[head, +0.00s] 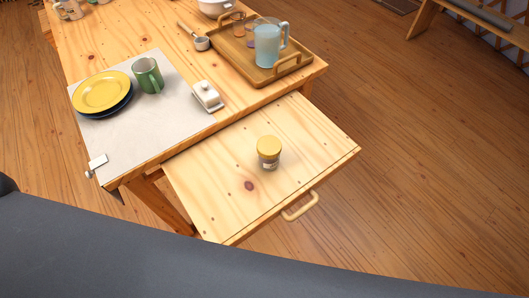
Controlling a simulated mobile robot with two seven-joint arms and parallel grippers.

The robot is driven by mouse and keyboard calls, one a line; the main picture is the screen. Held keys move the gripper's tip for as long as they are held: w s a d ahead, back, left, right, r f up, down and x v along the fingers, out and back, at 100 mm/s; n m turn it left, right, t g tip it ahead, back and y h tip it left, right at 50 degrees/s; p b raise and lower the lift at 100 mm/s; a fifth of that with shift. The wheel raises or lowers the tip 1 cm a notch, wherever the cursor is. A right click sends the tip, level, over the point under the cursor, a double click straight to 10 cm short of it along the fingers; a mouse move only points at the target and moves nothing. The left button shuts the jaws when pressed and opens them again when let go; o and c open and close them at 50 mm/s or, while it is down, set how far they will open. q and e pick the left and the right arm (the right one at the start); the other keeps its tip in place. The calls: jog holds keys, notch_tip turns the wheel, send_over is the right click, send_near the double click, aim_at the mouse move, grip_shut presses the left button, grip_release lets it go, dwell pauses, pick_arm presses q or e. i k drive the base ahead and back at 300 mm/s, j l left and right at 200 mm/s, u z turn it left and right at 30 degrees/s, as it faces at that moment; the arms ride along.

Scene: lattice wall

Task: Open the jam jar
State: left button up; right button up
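The jam jar (269,152) stands upright on a light wooden pull-out board (220,185) that extends from the table's near side. Its yellow lid (269,145) sits on top of the jar. A pale label shows low on its body. Nothing touches the jar. Neither of my grippers shows in the head view.
Behind the board, the table (110,45) holds a stack of plates (101,92), a green mug (148,75), a butter dish (207,96) and a wooden tray (291,62) with a pitcher (268,45). A handle (300,207) juts from the board's front edge. The board around the jar is clear.

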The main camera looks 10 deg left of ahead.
aim_at(266, 164)
jog(key=j+z, duration=0.25)
jog(key=j, duration=0.25)
jog(key=k+j+z, duration=0.15)
jog(key=j+z, duration=0.15)
jog(key=j, duration=0.2)
jog(key=k+j+z, duration=0.1)
jog(key=j+z, duration=0.15)
jog(key=j, duration=0.25)
